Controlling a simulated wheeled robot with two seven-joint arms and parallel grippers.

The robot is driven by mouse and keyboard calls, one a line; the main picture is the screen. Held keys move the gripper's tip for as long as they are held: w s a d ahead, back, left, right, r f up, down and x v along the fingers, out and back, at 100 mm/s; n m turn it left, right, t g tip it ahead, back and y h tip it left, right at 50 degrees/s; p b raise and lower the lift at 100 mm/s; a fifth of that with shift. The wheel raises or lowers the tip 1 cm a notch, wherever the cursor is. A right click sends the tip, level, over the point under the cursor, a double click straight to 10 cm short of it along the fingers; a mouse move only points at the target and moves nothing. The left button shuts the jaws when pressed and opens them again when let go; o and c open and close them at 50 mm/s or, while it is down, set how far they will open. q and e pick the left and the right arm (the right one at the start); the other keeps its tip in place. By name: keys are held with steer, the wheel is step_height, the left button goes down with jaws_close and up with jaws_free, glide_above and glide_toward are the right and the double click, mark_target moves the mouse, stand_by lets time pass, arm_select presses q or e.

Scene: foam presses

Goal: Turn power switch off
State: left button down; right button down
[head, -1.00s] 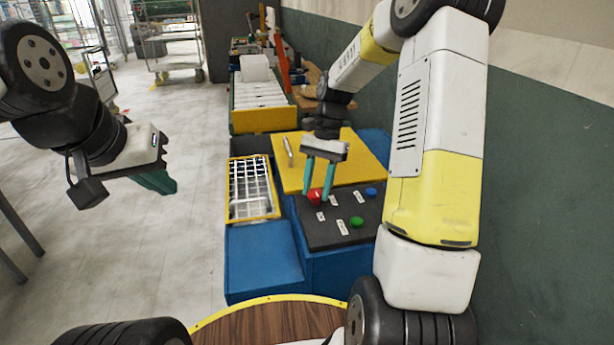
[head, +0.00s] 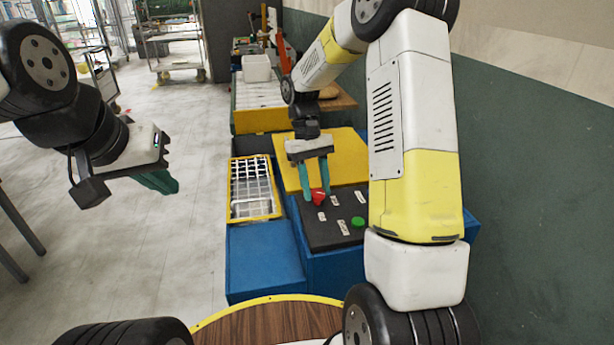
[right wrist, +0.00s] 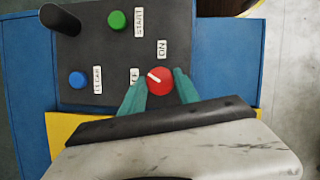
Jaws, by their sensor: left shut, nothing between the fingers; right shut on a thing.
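The power switch is a red round knob (head: 318,197) on a dark control panel (head: 325,240). In the right wrist view the red knob (right wrist: 159,80) has a white mark pointing up and left, between the ON label (right wrist: 162,48) above and the partly hidden OFF label (right wrist: 134,76) at left. My right gripper (head: 317,192) has its teal fingers on both sides of the knob and is shut on it. My left gripper (head: 160,182) is shut and empty, in the air at the left, far from the panel.
A green button (head: 358,221) is on the panel; the right wrist view also shows a blue button (right wrist: 77,79) and a dark upright post (right wrist: 60,20). A yellow-framed grid (head: 253,188) and a blue box (head: 262,262) are left of the panel. Open floor lies further left.

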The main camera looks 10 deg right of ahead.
steer(key=n+h, duration=0.1)
steer(key=n, duration=0.2)
steer(key=n+t+h, duration=0.1)
steer(key=n, duration=0.2)
steer(key=shift+a, duration=0.15)
steer(key=shift+n, duration=0.3)
steer(key=c, duration=0.9)
jaws_free()
steer(key=shift+s, duration=0.1)
steer(key=shift+r, duration=0.1)
steer(key=v, duration=0.7)
steer(key=shift+a+r, duration=0.2)
steer(key=shift+r, duration=0.15)
